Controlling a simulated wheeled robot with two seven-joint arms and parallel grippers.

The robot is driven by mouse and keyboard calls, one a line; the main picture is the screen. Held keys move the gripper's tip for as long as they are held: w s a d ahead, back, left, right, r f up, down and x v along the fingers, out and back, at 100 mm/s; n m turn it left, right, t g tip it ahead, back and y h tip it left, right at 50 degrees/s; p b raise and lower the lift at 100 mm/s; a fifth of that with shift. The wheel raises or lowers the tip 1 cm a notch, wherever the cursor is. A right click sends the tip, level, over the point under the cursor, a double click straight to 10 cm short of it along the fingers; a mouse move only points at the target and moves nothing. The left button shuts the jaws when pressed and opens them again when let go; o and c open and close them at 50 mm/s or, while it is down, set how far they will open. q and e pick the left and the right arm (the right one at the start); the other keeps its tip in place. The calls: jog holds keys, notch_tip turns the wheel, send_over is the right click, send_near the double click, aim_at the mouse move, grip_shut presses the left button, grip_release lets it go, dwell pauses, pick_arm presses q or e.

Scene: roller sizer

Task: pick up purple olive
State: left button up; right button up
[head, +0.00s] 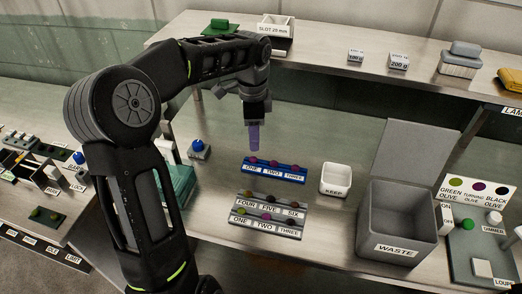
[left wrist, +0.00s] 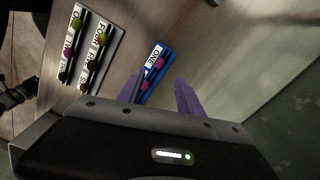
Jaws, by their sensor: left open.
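Small round olives sit on a blue rack (head: 275,177) marked ONE, TWO, THREE; the ones I can make out look purple or magenta, such as the purple olive (head: 253,160) at ONE. The blue rack also shows in the left wrist view (left wrist: 164,50), with a purple olive (left wrist: 160,63) on it. A grey stepped rack (head: 267,228) in front holds green, purple and dark olives. My left gripper (head: 253,140) points down above the blue rack's left end. Its purple fingers (left wrist: 160,95) are apart and empty, with part of the blue rack seen between them. My right gripper is not in view.
A white KEEP tray (head: 336,191) stands right of the blue rack. A large grey WASTE bin (head: 400,249) with a raised lid is farther right. An olive colour card (head: 480,188) and a shelf (head: 330,62) with small boxes lie beyond. A blue-knobbed box (head: 199,152) stands left.

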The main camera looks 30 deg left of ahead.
aim_at(253, 157)
pick_arm(q)
jog(key=shift+s, duration=0.15)
jog(key=shift+f, duration=1.3)
jog(key=shift+f, duration=0.1)
notch_tip(253, 157, down, 4)
jog(key=shift+a+f+p, duration=0.1)
jog(key=shift+a+p, duration=0.05)
jog(key=shift+p, duration=0.75)
jog(key=shift+f, duration=0.4)
jog(key=shift+c, duration=0.3)
jog(key=c, duration=0.8)
